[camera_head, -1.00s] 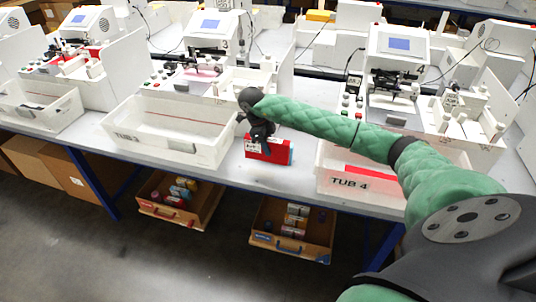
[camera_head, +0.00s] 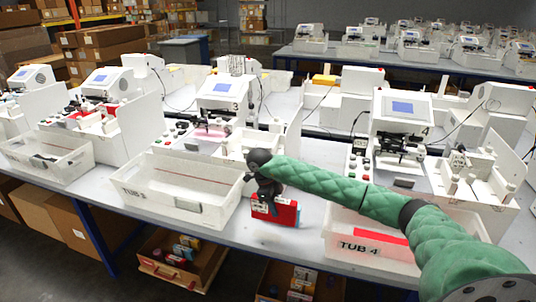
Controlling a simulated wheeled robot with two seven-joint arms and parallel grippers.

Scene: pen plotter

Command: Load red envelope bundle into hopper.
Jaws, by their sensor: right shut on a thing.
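A red envelope bundle (camera_head: 287,213) with a pale band or label stands at the front edge of the table, between the tub marked TUB 3 (camera_head: 180,207) and the tub marked TUB 4 (camera_head: 370,245). My right gripper (camera_head: 268,200) is shut on the bundle from above, and its dark body hides part of it. My right arm reaches in from the lower right, across TUB 4. The plotter numbered 3 (camera_head: 222,92) stands behind TUB 3, with pink material at its bed. The hopper cannot be told apart clearly. My left gripper is not in view.
Plotter 4 (camera_head: 400,115) stands behind my right arm, and TUB 4 holds a flat red thing (camera_head: 371,236). White upright panels (camera_head: 294,133) stand between the stations. Open boxes of bottles (camera_head: 178,262) sit under the table.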

